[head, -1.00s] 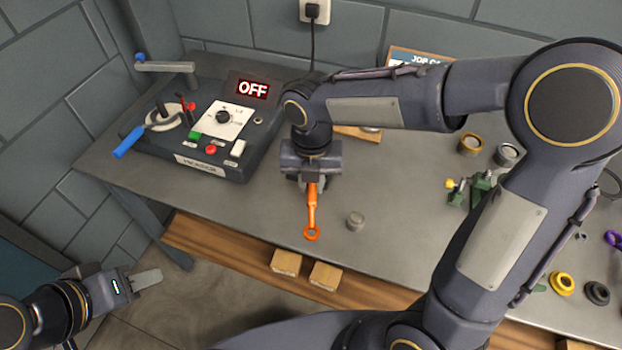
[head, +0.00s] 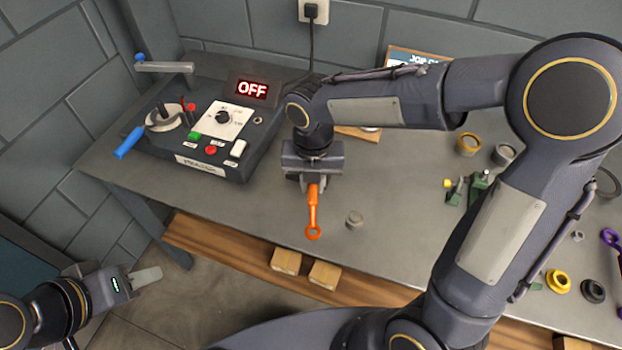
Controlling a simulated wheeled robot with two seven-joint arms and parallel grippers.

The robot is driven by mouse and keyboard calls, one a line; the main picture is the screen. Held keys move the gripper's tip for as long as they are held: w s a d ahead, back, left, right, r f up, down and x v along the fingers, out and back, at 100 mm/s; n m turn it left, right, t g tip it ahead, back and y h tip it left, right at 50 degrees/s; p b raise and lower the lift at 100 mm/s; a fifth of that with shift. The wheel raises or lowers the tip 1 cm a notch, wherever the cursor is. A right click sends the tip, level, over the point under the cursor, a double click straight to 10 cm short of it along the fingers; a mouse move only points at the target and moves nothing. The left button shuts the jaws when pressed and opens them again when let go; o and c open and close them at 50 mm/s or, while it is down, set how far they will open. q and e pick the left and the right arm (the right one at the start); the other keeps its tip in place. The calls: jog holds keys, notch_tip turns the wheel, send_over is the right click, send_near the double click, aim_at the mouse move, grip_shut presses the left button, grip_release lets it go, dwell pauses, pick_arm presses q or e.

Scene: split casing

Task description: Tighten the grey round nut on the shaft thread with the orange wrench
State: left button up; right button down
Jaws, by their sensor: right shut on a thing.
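My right gripper (head: 313,184) is shut on the handle end of the orange wrench (head: 313,211). The wrench's ring end points toward the table's front edge, over the bare table top. A smaller grey ring (head: 578,236) lies at the far right. My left gripper (head: 146,277) is off the table at the lower left, away from everything; its finger gap cannot be made out.
A dark machine (head: 212,163) with an OFF display, blue-handled lever and buttons stands at the table's left. Wooden blocks (head: 286,261) sit on the lower shelf. Yellow (head: 558,281) and black rings, green parts (head: 478,184) and brass pieces lie right. The front middle of the table (head: 250,205) is clear.

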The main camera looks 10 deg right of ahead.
jog(key=shift+r, duration=0.1)
dwell(0.3)
jog(key=shift+r+p, duration=0.8)
jog(key=shift+p, duration=0.05)
notch_tip(320, 180, up, 4)
jog(key=p, duration=0.4)
